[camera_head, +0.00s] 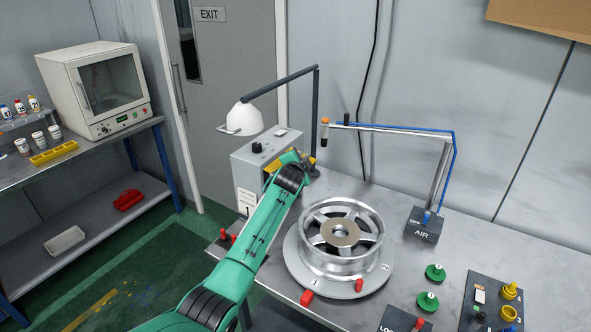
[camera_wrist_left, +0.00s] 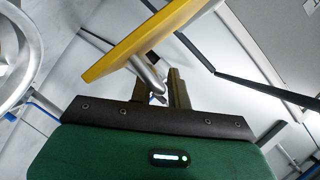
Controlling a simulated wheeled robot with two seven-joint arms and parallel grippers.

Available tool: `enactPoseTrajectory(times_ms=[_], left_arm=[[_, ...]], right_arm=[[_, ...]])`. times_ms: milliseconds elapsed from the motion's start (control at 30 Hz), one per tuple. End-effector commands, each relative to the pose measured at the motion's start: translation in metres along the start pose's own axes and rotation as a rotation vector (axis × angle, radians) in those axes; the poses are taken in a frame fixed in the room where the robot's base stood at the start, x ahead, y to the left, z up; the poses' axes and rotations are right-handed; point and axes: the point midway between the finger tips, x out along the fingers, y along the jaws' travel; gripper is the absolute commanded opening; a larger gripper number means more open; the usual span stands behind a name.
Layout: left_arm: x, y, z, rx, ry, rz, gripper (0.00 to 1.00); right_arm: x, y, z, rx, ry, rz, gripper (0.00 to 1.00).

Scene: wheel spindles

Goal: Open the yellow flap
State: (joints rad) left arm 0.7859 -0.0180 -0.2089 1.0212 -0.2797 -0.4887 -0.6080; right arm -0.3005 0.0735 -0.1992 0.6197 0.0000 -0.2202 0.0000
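The yellow flap (camera_head: 273,165) shows in the head view at the grey box (camera_head: 248,183), largely hidden behind my green left arm. In the left wrist view the yellow flap (camera_wrist_left: 133,48) is a tilted plate, close in front of the gripper, with a metal rod (camera_wrist_left: 146,73) beneath it. My left gripper (camera_wrist_left: 160,84) has its two fingers near this rod, with some gap between them. Whether they clamp the rod is unclear. In the head view the left gripper (camera_head: 307,165) is at the box's right side, partly hidden by its wrist. My right gripper is not in view.
A metal wheel (camera_head: 340,238) sits on a round turntable (camera_head: 322,283) just right of my left arm. A white lamp (camera_head: 243,118) hangs above the box. An air arm (camera_head: 392,129) stands behind the wheel. Green knobs (camera_head: 435,272) and control panels stand at the right.

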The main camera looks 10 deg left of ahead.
Motion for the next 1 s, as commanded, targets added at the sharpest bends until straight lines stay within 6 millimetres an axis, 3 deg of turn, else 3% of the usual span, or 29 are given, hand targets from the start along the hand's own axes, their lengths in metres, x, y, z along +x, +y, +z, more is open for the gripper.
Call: enactPoseTrajectory(times_ms=[1000], left_arm=[[-0.123,0.001,0.002,0.0,0.0,0.0,0.18]], right_arm=[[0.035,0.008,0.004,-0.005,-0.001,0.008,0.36]])
